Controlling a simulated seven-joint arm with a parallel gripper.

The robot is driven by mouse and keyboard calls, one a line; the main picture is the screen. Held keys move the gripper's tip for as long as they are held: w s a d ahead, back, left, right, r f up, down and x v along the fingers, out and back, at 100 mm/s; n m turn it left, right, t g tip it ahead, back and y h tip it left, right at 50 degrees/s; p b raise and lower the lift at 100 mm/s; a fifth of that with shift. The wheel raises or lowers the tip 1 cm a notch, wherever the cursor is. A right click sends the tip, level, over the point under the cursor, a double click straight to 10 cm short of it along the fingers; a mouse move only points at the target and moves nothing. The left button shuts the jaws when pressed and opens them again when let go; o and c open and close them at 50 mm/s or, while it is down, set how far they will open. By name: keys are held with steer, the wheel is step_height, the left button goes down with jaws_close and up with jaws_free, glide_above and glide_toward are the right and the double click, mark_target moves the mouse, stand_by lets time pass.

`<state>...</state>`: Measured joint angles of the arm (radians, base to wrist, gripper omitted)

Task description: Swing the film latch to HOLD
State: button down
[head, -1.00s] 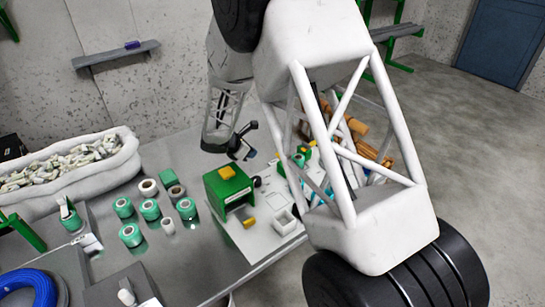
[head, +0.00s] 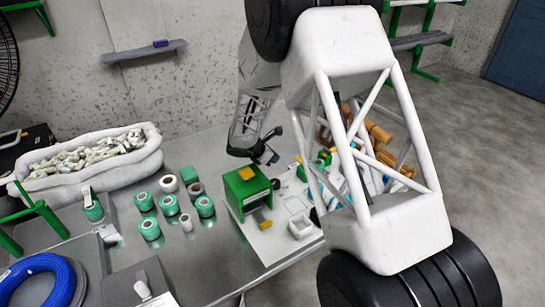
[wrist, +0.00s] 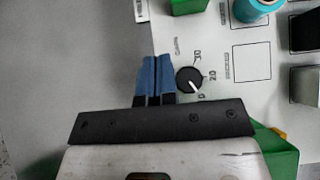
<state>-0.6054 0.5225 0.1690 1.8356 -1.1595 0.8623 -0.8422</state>
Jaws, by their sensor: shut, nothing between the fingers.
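My gripper (wrist: 155,80) is shut and empty, its two blue fingertips side by side in the wrist view. It is just left of a round black knob (wrist: 187,81) with a white pointer and printed marks around it. I cannot tell whether they touch. In the head view my gripper (head: 268,156) is above the panel, behind and right of a green box (head: 242,196) with a yellow block (head: 247,174) on top. A yellow piece (head: 266,224) sits at the box's front. I cannot make out which part is the film latch, nor read HOLD anywhere.
The white panel (wrist: 212,115) also carries a teal cylinder (wrist: 257,7) and a grey block (wrist: 305,85). Green spools (head: 168,204) stand left of the green box. A blue cable coil (head: 42,283) lies at front left. Bare metal table (head: 215,262) is in front.

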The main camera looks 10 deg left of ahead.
steer(key=x, duration=0.7)
steer(key=shift+d+f, duration=0.1)
steer(key=shift+f, duration=0.05)
steer(key=shift+w+d+f, duration=0.1)
steer(key=shift+w+d, duration=0.9)
steer(key=shift+w, duration=0.1)
steer(key=shift+w+d, duration=0.45)
